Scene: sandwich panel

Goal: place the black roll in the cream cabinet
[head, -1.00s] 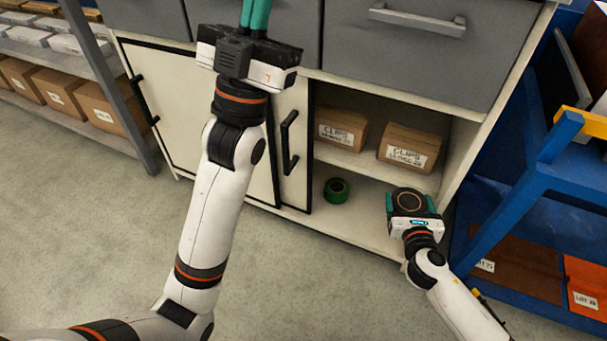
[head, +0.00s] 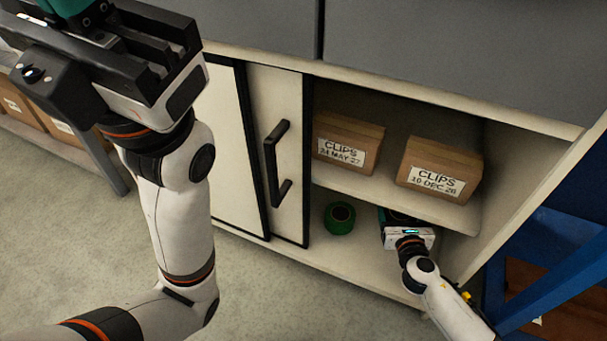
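The cream cabinet (head: 535,180) stands in front of me, its right side open with an upper shelf and a lower compartment. My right gripper (head: 393,213) reaches into the lower compartment, under the shelf edge. A teal finger shows at its left. The black roll was between its fingers a second ago. Now the shelf and gripper body hide nearly all of it, and only a dark patch shows. I cannot tell whether it touches the cabinet floor. My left gripper (head: 68,6) is raised at the top left, away from the cabinet, its fingertips cut off by the frame.
A green roll (head: 340,217) lies on the compartment floor left of my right gripper. Two cardboard CLIPS boxes (head: 347,140) (head: 440,168) sit on the shelf above. The sliding door (head: 290,118) with a black handle bounds the opening at left. A blue rack (head: 550,245) stands at right.

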